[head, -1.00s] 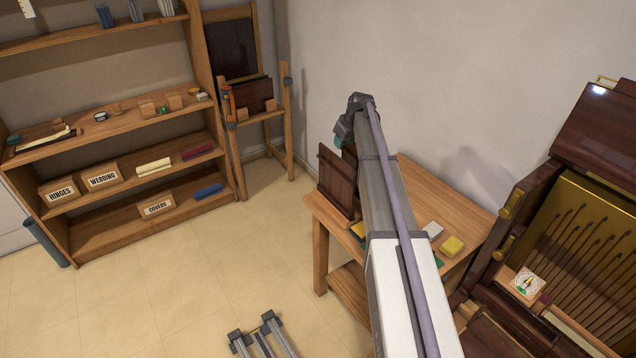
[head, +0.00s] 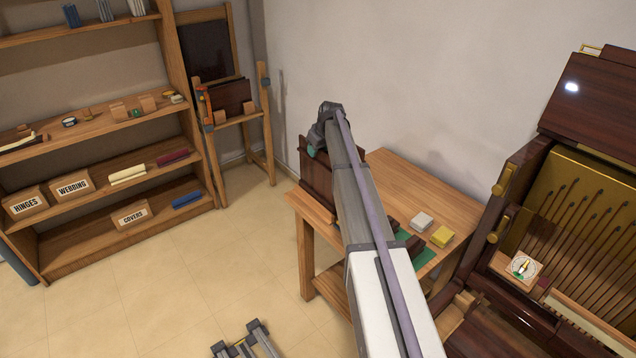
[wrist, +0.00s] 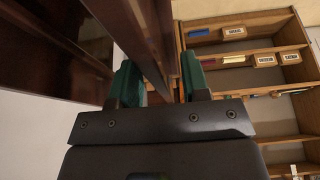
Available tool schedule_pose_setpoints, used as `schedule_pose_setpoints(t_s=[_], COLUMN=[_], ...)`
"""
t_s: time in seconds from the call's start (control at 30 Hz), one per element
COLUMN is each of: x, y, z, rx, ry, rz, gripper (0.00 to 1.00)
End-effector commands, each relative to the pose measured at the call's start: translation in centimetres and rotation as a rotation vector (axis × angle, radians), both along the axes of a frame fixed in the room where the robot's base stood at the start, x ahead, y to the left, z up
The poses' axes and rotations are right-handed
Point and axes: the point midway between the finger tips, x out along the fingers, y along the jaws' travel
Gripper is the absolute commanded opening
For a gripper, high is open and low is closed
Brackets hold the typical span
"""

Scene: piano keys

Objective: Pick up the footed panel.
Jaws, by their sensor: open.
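A dark brown upright panel (head: 317,182) stands near the left end of the wooden table (head: 395,170); my arm hides part of it, and its feet are not clear to see. My gripper (head: 318,146) is at the panel's upper edge. In the wrist view the green fingers of my gripper (wrist: 157,65) are open, with a dark wooden board (wrist: 143,38) reaching down between them. The board looks edge-on to the jaws; contact with either finger cannot be told.
A white block (head: 423,220) and a yellow block (head: 441,236) lie on the table. An opened piano (head: 500,205) stands at right. A shelf (head: 105,227) and an easel (head: 240,120) with a dark panel stand at left.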

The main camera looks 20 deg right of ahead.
Motion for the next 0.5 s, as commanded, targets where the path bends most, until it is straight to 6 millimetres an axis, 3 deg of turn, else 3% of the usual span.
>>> schedule_pose_setpoints(t_s=[0.5], x=[-0.02], y=[-0.01], z=[-0.5], rx=[0.0], ry=[0.0], rz=[0.0], gripper=[0.43])
